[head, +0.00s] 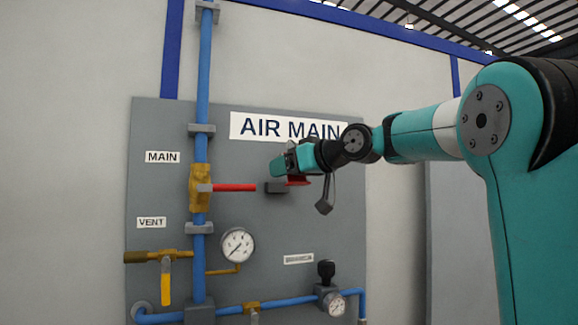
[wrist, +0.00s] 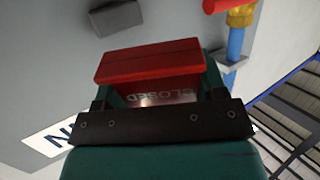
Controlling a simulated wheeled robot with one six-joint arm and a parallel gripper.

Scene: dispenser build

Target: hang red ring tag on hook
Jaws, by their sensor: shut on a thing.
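My gripper (head: 291,163) is shut on a red tag (head: 298,181) in front of the grey panel. In the wrist view the red tag (wrist: 150,64) sits between the teal fingers, with a paler lower face reading "CLOSED" upside down. A ring on the tag cannot be made out. A dark grey block (head: 275,187) on the panel is just below and left of my gripper in the head view. It also shows in the wrist view (wrist: 116,17), apart from the tag. No clear hook shape shows; whether this block is the hook cannot be told.
The red-handled brass valve (head: 200,188) on the blue vertical pipe (head: 203,95) is left of my gripper. A pressure gauge (head: 237,245) and a yellow-handled vent valve (head: 166,280) are lower. The "AIR MAIN" sign (head: 285,127) is above.

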